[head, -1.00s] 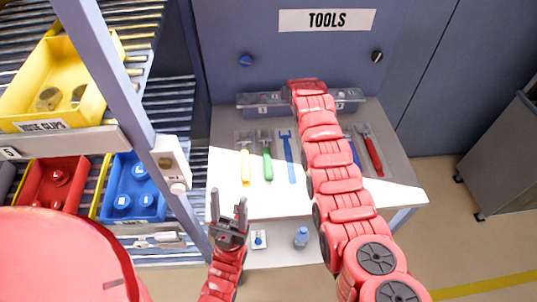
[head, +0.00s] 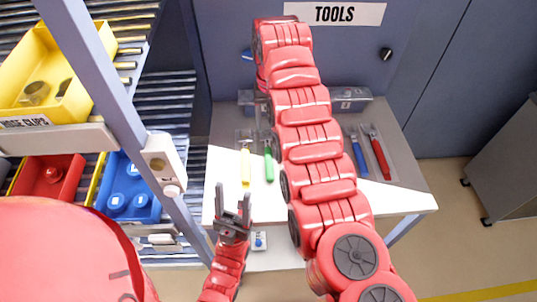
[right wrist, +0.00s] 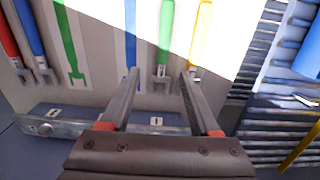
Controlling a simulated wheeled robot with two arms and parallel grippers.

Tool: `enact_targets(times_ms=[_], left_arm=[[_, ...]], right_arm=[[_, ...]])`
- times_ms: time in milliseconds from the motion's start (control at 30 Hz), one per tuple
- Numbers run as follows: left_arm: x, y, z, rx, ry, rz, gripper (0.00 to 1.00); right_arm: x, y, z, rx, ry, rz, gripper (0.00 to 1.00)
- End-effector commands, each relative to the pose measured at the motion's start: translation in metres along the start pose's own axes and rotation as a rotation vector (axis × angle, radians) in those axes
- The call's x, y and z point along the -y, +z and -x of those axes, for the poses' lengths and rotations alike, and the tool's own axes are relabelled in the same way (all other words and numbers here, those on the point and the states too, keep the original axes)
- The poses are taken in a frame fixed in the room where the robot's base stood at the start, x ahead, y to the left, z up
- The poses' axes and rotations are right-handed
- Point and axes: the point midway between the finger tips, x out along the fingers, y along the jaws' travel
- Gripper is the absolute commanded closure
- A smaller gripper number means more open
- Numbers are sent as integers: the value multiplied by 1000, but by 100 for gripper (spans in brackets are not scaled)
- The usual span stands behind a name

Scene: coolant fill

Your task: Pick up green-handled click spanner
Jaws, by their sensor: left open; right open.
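I cannot tell which is the click spanner. My right gripper (right wrist: 160,75) is open and empty, its fingers either side of the first green tool in the picture, apparently above it. My left gripper (head: 233,208) is open and empty at the table's front edge.
A yellow-handled tool (head: 245,165) lies beside the green one. A blue tool (head: 357,152) and a red tool (head: 379,157) lie at the right. A labelled bin strip (right wrist: 150,121) runs along the table's back. A roller rack with bins (head: 132,195) stands left.

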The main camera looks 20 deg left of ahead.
Motion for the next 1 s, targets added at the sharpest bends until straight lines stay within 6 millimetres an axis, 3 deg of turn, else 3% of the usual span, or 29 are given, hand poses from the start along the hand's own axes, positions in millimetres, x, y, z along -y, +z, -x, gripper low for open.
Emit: enact_targets(times_ms=[267, 567, 767, 1000], left_arm=[[0, -1, -6, 0, 0, 0, 43], [1, -3, -18, 0, 0, 0, 43], [2, -7, -40, 0, 0, 0, 43], [2, -7, -43, 0, 0, 0, 43]], right_arm=[[0, 0, -53, 1, -1, 1, 37], [2, 0, -74, -2, -1, 1, 37], [7, 4, -96, 3, 1, 2, 37], [8, 3, -123, 0, -1, 1, 37]])
